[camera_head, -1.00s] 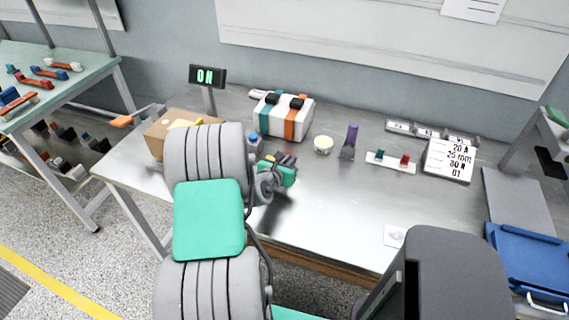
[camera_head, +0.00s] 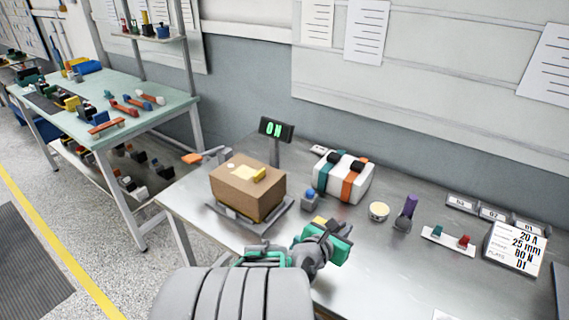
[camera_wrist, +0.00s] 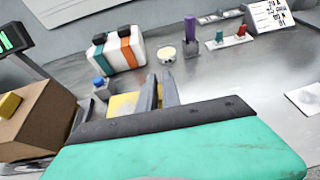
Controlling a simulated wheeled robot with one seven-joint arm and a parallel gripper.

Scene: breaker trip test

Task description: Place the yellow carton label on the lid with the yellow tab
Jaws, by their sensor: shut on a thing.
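A brown carton (camera_head: 236,194) sits on a low grey stand at the left of the bench. A yellow tab (camera_head: 259,175) and a paler yellow patch (camera_head: 238,170) show on its lid. In the wrist view the carton (camera_wrist: 38,124) is at the left edge, with its yellow tab (camera_wrist: 10,104) on top. My gripper (camera_head: 326,224) is shut on the yellow label (camera_wrist: 122,106), a flat piece at the left of the fingers in the wrist view. My gripper is over the bench, right of and nearer than the carton, apart from it. Part of the label is hidden by the fingers.
An ON display (camera_head: 277,130) stands behind the carton. A blue-topped button (camera_head: 310,197) and a white case with teal and orange straps (camera_head: 343,178) stand close by. A round cup (camera_head: 379,211) and purple-handled tool (camera_head: 407,211) are farther right. The front bench middle is clear.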

